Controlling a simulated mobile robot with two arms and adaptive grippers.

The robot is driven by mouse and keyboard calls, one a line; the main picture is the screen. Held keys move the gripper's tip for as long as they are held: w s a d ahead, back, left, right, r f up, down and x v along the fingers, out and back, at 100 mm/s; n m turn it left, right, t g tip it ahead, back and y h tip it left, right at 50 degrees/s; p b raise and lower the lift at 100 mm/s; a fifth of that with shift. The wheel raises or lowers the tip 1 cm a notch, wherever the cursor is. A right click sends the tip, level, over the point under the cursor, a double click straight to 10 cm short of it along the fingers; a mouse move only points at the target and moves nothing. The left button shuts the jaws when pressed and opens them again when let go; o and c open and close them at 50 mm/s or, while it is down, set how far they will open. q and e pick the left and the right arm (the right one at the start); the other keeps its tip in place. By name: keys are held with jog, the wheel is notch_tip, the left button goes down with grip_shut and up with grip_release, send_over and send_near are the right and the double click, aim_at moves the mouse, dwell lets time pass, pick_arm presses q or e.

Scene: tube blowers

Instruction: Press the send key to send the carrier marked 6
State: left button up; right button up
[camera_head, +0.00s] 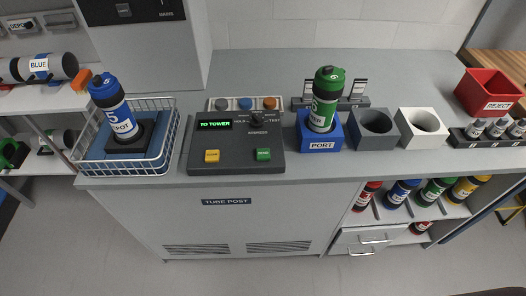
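The control panel (236,144) lies on the counter, with a lit display (214,124) reading TO TOWER. The green send key (263,154) is at its lower right, and a yellow key (212,156) is at its lower left. Nothing covers either key. A carrier with a green cap and green band (326,88) stands upright in the blue block (321,146) labelled PORT. Its label seems to end in TOWER; its number is too small to read surely. Neither of my grippers is in view.
A wire basket (165,150) at the left holds a blue carrier (116,108) labelled DEPOT. A grey holder (374,130) and a white holder (422,128) stand empty right of the port. A red REJECT bin (488,92) is at far right. The counter front before the panel is clear.

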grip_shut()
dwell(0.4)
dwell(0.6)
